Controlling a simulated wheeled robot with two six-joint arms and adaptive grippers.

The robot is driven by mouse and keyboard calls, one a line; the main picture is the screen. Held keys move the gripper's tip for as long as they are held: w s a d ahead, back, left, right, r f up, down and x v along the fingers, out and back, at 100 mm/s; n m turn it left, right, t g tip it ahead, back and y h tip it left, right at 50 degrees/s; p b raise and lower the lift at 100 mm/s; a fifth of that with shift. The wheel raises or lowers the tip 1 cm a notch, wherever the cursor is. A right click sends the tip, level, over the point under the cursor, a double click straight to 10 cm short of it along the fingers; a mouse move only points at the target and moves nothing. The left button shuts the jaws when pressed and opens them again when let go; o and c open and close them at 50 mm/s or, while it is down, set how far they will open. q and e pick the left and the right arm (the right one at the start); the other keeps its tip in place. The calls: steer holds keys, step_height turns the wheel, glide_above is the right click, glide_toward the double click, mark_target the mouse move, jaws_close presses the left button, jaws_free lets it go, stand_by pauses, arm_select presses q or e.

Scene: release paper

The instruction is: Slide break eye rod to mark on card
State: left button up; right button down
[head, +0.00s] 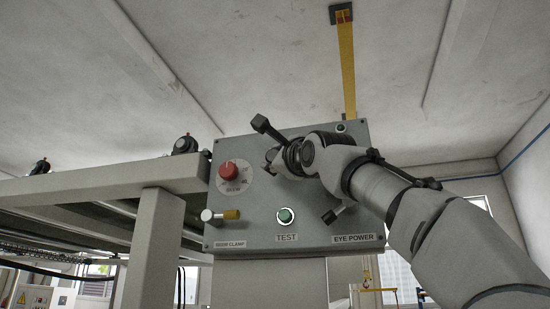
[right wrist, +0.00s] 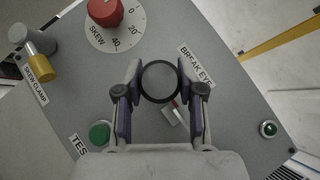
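A round grey disc with a black rim (right wrist: 160,81), apparently the break eye rod's end, sits by the BREAK EYE label (right wrist: 195,66) in the right wrist view. Just below it is a small pale card with a red mark (right wrist: 172,112). My right gripper (right wrist: 160,72) reaches toward the panel with one finger on each side of the disc. The fingers stand close to its rim; I cannot tell whether they touch it. In the head view my right gripper (head: 275,152) hides the rod and card. My left gripper is not in view.
A grey beam frame (head: 110,184) stands at left.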

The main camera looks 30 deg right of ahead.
steer(key=shift+s+a+f, duration=0.1)
steer(key=shift+a+f, duration=0.05)
steer(key=c, duration=0.7)
jaws_free()
